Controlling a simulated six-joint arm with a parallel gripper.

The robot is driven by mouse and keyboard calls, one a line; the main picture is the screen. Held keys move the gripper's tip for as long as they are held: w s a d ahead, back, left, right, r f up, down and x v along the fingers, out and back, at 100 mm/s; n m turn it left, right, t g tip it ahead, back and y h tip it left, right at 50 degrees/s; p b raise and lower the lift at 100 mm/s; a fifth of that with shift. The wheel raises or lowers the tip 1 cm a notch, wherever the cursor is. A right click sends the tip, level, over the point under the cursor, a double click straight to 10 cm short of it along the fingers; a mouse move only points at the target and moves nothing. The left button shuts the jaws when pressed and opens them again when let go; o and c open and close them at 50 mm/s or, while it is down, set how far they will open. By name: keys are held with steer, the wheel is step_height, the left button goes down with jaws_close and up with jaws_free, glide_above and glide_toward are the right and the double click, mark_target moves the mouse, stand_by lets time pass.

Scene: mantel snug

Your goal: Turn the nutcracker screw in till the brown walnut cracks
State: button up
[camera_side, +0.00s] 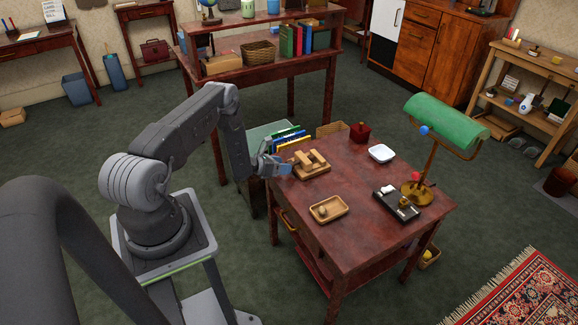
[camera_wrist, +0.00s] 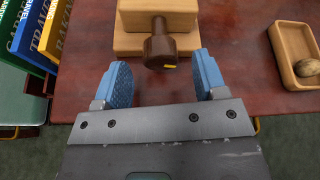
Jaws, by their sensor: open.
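The wooden nutcracker (camera_side: 311,164) stands on the table's left part in the side view; its pale blocks also show at the top of the wrist view (camera_wrist: 185,14). Its dark brown screw handle (camera_wrist: 160,45), with a small yellow mark, points toward my gripper. My gripper (camera_wrist: 161,60) is open, its blue pads left and right of the handle, with a gap on both sides. In the side view my gripper (camera_side: 279,167) is at the nutcracker's left end. I cannot make out a walnut inside the nutcracker. A brownish nut (camera_wrist: 307,67) lies in a wooden tray (camera_wrist: 281,46).
Upright books (camera_wrist: 40,30) stand close on the left in the wrist view. The table's front middle is clear.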

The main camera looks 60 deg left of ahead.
steer(key=shift+x, duration=1.8)
steer(key=shift+c, duration=0.2)
steer(key=c, duration=0.9)
steer(key=shift+m+y, duration=1.1)
steer(key=shift+m, duration=0.5)
steer(key=o, duration=0.9)
steer(key=shift+o, duration=0.2)
